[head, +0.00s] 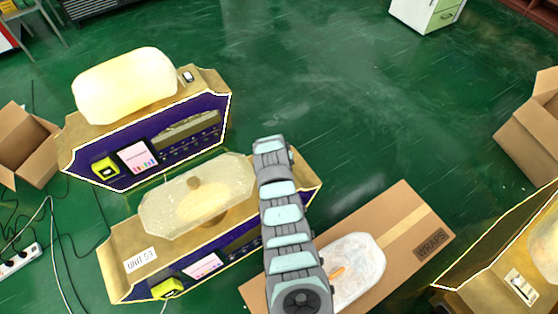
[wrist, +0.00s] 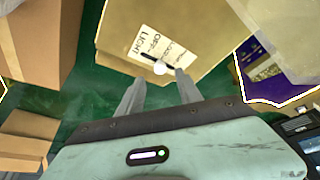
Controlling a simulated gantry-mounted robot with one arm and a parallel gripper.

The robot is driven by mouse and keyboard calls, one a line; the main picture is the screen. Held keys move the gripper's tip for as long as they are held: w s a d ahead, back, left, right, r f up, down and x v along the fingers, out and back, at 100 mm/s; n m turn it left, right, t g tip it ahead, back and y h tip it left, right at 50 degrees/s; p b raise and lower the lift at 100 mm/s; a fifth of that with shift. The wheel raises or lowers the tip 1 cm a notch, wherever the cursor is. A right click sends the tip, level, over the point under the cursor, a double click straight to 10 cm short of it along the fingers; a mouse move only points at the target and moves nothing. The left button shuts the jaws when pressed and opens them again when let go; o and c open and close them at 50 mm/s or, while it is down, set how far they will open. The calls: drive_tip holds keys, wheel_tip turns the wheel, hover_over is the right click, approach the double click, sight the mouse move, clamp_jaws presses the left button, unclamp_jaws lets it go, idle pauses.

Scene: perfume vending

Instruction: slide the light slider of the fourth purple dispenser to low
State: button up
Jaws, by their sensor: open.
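In the wrist view, a light slider with a round white knob (wrist: 160,68) sits on a tan panel (wrist: 190,35). Its label (wrist: 148,42) reads LIGHT and OFF; the rest is hard to read. My gripper (wrist: 161,82) is open, with one finger either side of the knob, and holds nothing. In the head view, my arm reaches over the right part of the near purple dispenser (head: 128,262), hiding some of it; my fingertips are hidden. Another purple dispenser (head: 212,114) with a glowing tank (head: 125,85) stands behind it. A third (head: 515,235) is cut off at right.
A cardboard box (head: 405,225) with a whitish tray (head: 365,262) lies right of my arm. Open cartons stand at far left (head: 25,145) and right (head: 535,130). Cables and a power strip (head: 18,262) lie at left.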

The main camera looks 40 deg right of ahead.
drive_tip(key=shift+p+v, duration=0.8)
drive_tip(key=shift+v, duration=2.2)
